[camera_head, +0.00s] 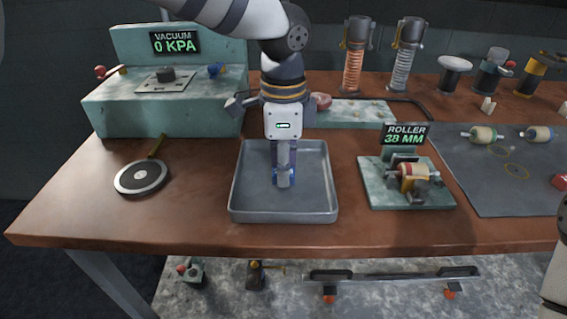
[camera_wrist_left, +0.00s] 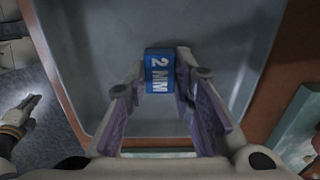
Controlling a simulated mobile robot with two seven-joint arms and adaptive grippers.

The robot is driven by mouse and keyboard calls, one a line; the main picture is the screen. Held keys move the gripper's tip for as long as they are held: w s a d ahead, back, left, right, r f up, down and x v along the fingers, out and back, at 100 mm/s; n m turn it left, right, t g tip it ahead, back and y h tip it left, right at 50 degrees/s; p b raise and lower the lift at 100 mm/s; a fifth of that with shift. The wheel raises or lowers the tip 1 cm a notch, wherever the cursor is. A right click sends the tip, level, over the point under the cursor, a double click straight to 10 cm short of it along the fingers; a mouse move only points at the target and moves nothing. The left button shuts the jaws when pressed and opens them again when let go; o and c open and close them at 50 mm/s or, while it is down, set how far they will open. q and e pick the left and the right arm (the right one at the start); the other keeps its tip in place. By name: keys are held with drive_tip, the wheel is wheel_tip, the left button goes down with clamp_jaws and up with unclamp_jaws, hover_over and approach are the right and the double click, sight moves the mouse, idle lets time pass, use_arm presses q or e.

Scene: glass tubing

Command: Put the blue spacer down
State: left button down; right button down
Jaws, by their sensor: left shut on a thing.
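The blue spacer (camera_wrist_left: 159,72) is a small block marked "2 MM" in white, seen between the fingertips of my left gripper (camera_wrist_left: 160,88) in the left wrist view. In the head view my left gripper (camera_head: 284,180) points straight down over the grey metal tray (camera_head: 240,212), with bits of the blue spacer (camera_head: 275,176) showing beside its fingers. The left gripper is shut on the spacer. The spacer is inside the tray's outline, low over its floor; I cannot tell whether it touches the floor. My right gripper does not show in the head view.
Right of the tray stands the roller fixture (camera_head: 405,195) with a "38 MM" display. The vacuum unit (camera_head: 110,110) is at the back left. A grey mat (camera_head: 500,185) with several spools is at the right. The tray's front floor looks clear.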

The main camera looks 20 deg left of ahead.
use_arm(q)
drive_tip(key=c, duration=1.4)
unclamp_jaws()
drive_tip(key=shift+o, duration=0.2)
wheel_tip(320, 180, up, 12)
drive_tip(key=shift+r, duration=0.15)
